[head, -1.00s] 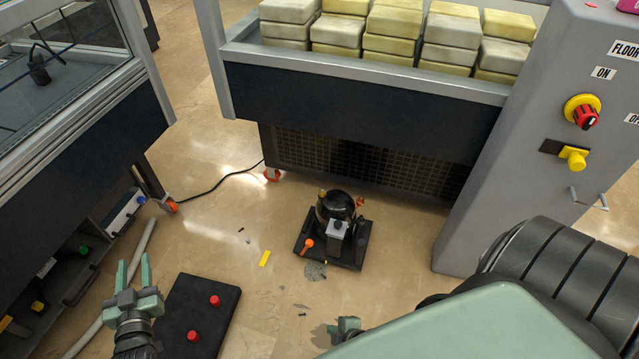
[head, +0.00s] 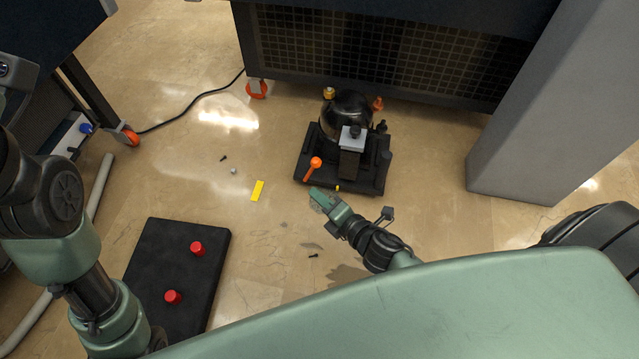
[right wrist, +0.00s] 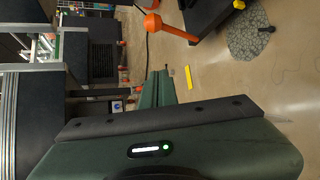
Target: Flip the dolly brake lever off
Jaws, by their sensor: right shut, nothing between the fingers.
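The vacuum pump (head: 346,112) stands on a black dolly (head: 368,186) on the floor. An orange brake lever (head: 313,168) with a round knob stands up at the dolly's front left corner. The lever also shows at the top of the right wrist view (right wrist: 170,28). My right gripper (head: 315,193) is shut and empty, just in front of the lever and apart from it. Its closed green fingers show in the right wrist view (right wrist: 158,88), below the lever. My left arm is at the left of the head view, but its gripper fingers are not visible.
A yellow strip (head: 257,190) and small screws lie on the floor. A dark cabinet (head: 400,70) stands behind the pump, and a grey post (head: 530,130) at the right. Floor left of the dolly is mostly free.

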